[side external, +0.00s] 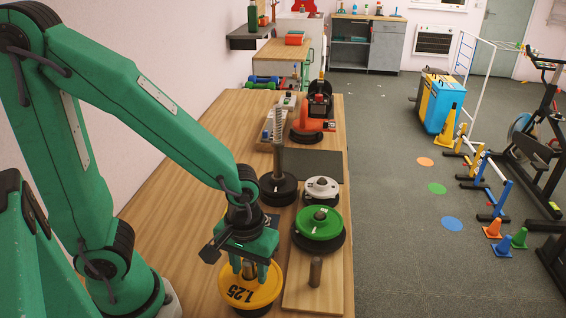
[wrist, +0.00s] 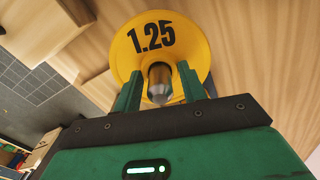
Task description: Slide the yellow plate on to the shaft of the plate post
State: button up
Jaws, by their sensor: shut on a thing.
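The yellow plate (side external: 268,287), marked 1.25, is at the front of the table in the side view, below my gripper (side external: 249,270). My gripper is shut on it at its middle. In the wrist view, the yellow plate (wrist: 194,30) faces the camera, and a grey metal piece (wrist: 160,82) shows at its centre between the fingers. A dark round edge shows under the plate; I cannot tell whether the two touch. A tall grey post (side external: 278,160) on a black round base (side external: 272,194), which looks like the plate post, stands upright farther back, apart from the yellow plate.
Right of my gripper, a wooden board (side external: 296,292) carries a bare metal peg (side external: 316,272), a green plate (side external: 308,229) over a black one, and a white plate (side external: 322,184). An orange and black device (side external: 310,124) stands behind the post. The table's right edge is close to the board.

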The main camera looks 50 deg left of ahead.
jog(key=shift+w, duration=0.1)
jog(key=o, duration=1.5)
jog(key=shift+c, duration=0.2)
jog(key=shift+r, duration=3.95)
